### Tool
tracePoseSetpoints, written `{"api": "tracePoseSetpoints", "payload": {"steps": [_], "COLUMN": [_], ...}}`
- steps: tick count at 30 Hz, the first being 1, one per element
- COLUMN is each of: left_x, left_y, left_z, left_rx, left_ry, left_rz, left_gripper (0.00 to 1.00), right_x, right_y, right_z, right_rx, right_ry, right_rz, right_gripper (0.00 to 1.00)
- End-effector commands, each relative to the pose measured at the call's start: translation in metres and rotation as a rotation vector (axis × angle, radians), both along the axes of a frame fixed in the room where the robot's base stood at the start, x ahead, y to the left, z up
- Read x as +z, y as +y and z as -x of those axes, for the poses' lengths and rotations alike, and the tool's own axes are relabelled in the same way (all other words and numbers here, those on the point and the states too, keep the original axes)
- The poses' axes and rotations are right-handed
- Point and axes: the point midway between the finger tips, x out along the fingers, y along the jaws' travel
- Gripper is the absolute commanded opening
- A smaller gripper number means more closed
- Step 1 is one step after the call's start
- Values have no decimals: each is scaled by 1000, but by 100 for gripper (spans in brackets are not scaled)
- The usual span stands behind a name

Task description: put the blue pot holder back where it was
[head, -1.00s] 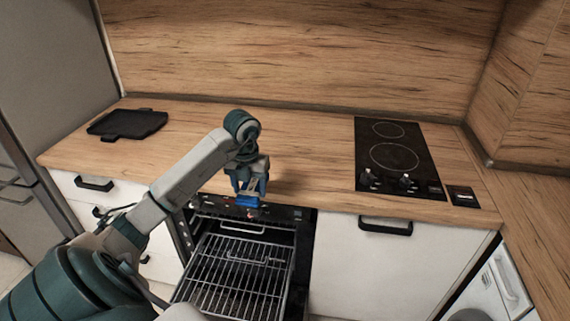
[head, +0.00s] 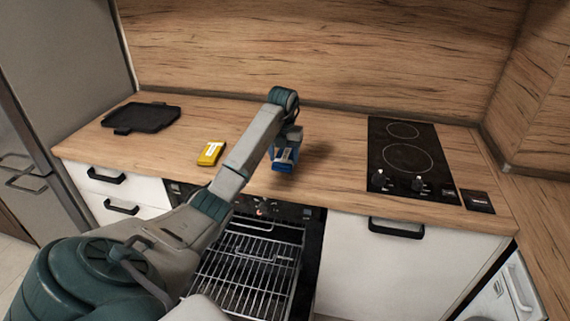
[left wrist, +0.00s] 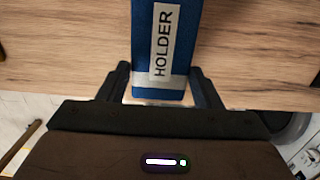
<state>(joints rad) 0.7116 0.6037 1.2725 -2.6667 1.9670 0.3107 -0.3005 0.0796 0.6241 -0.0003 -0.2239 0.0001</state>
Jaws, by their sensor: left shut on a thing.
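The blue pot holder (head: 283,164) is a small blue block with a white label. In the left wrist view its label on the pot holder (left wrist: 172,40) reads "HOLDER". My left gripper (head: 285,152) is shut on it and holds it over the counter, near the front edge above the oven. In the left wrist view the fingers of the left gripper (left wrist: 162,88) lie on both sides of it. Whether it touches the counter I cannot tell. My right gripper is not in view.
A yellow labelled block (head: 210,153) lies on the counter (head: 330,190) left of my forearm. A black tray (head: 142,118) is at the back left, a black hob (head: 405,150) at the right. The oven below is open, its wire rack (head: 245,270) showing. Counter between gripper and hob is clear.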

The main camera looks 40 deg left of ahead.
Motion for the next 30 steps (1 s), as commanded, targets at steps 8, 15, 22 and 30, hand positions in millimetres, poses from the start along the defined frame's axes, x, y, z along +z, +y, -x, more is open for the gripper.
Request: {"api": "tracePoseSetpoints", "payload": {"steps": [8, 15, 22, 30], "left_x": [-19, -36, -38, -38], "left_y": [2, 3, 3, 3], "left_z": [-7, -8, -8, -8], "left_rx": [-2, -2, -2, -2], "left_ry": [6, 1, 1, 1], "left_rz": [1, 0, 0, 0], "left_gripper": [12, 12, 12, 81], "right_x": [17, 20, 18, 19], "right_y": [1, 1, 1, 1], "right_z": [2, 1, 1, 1], "right_rx": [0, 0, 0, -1], "right_ry": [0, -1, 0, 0], "right_rz": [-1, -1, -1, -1], "right_gripper": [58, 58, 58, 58]}}
